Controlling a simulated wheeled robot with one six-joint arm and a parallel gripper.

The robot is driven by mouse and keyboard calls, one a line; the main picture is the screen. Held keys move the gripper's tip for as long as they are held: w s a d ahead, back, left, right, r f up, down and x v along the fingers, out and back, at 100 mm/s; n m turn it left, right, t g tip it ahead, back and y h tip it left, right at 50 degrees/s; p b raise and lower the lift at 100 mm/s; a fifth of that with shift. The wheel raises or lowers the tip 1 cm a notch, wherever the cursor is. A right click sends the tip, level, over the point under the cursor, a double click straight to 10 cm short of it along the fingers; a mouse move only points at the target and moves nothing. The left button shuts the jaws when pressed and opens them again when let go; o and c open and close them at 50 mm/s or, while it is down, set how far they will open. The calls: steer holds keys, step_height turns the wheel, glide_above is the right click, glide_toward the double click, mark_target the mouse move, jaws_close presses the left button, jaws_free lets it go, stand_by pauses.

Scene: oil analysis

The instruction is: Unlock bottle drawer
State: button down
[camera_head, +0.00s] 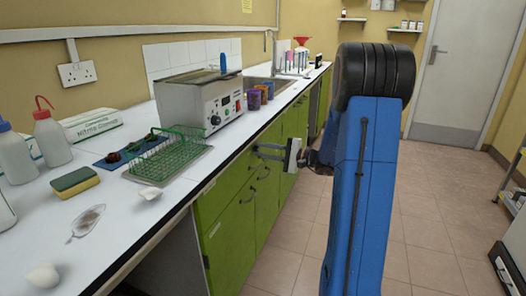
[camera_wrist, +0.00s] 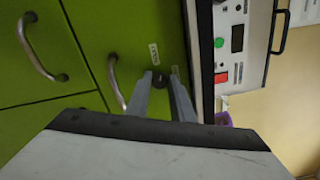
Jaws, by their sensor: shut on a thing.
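The green drawer front (camera_wrist: 120,28) fills the middle of the wrist view, tilted there, and has a curved metal handle (camera_wrist: 116,82). A small dark lock knob or key (camera_wrist: 160,80) sits on it beside two small white labels. My gripper (camera_wrist: 160,77) has its two grey fingers on either side of this dark piece, shut on it. In the head view my gripper (camera_head: 258,151) reaches from the right to the green front just below the counter edge. The lock itself is too small to make out there.
The white counter (camera_head: 110,220) above holds a heating bath (camera_head: 203,98), a green wire rack (camera_head: 168,152), wash bottles (camera_head: 50,138) and a sponge (camera_head: 75,182). Other green fronts with handles (camera_wrist: 38,50) adjoin. The tiled floor (camera_head: 430,200) to the right is clear.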

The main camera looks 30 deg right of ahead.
steer(key=shift+f+n, duration=0.1)
steer(key=shift+n, duration=1.8)
steer(key=c, duration=1.5)
jaws_free()
steer(key=shift+c, duration=0.2)
steer(key=shift+s, duration=0.1)
steer(key=v, duration=1.7)
steer(key=shift+s+d, duration=0.1)
steer(key=shift+d, duration=0.05)
